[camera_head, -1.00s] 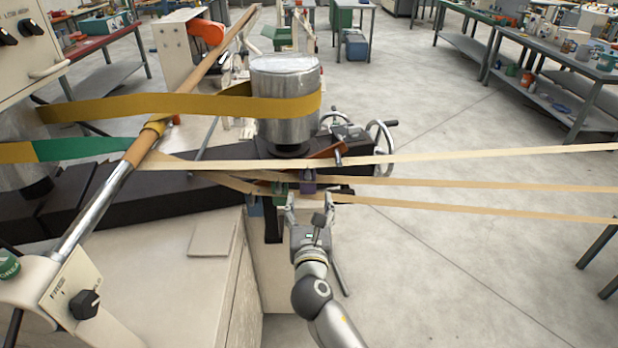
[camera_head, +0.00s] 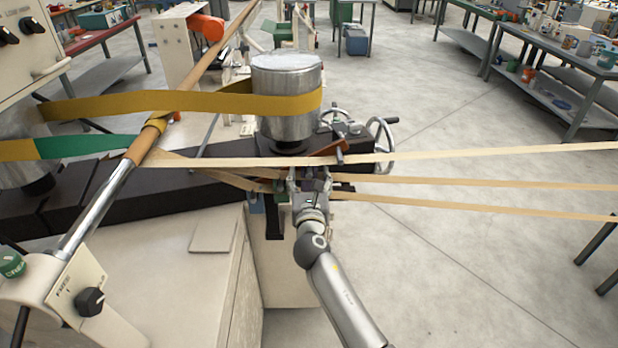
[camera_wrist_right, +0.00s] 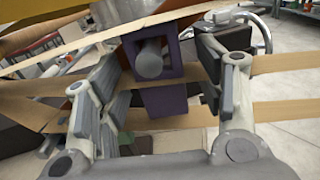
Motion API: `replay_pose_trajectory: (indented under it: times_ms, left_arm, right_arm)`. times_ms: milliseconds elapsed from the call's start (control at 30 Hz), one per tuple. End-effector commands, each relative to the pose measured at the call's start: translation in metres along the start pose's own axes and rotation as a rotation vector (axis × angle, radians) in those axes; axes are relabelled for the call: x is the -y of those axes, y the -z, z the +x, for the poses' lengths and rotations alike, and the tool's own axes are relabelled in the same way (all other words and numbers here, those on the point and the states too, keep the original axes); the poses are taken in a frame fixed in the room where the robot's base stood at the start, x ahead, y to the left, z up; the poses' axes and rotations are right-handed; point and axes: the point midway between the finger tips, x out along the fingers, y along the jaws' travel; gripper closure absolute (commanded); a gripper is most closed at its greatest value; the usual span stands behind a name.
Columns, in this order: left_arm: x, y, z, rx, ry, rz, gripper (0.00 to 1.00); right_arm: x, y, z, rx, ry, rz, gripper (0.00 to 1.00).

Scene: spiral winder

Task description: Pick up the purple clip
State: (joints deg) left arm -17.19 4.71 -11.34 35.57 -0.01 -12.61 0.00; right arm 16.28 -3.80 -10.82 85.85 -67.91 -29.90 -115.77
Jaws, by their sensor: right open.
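The purple clip (camera_wrist_right: 166,99) is in the middle of the right wrist view, with a round grey peg end at its front. It sits at the tan belts. My right gripper (camera_head: 311,181) is open at the clip; in the right wrist view its fingers (camera_wrist_right: 163,75) stand on either side of the clip, with a visible gap on the left. In the head view my gripper covers most of the clip. Whether either finger touches it, I cannot tell. My left gripper is not in view.
Tan belts (camera_head: 470,182) run off to the right. A metal drum (camera_head: 287,120) with a yellow belt (camera_head: 180,103) stands behind.

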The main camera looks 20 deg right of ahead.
Motion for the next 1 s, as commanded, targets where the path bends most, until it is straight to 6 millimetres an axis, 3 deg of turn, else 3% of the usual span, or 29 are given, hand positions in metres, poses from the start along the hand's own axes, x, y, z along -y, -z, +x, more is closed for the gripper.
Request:
replay_pose_trajectory:
  times_ms: [67,433,867,1000]
  left_arm:
    - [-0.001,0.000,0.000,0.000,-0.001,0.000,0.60]
    - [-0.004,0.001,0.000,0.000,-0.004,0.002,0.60]
    - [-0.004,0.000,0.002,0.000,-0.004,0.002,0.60]
    - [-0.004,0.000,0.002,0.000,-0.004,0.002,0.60]
  right_arm:
    - [0.000,0.000,0.000,0.000,0.000,0.000,0.39]
    - [0.000,0.000,-0.001,-0.001,0.000,0.000,0.86]
    - [0.000,-0.005,0.000,0.001,0.000,0.000,0.87]
    - [-0.001,-0.004,-0.015,-0.001,-0.001,0.000,0.87]
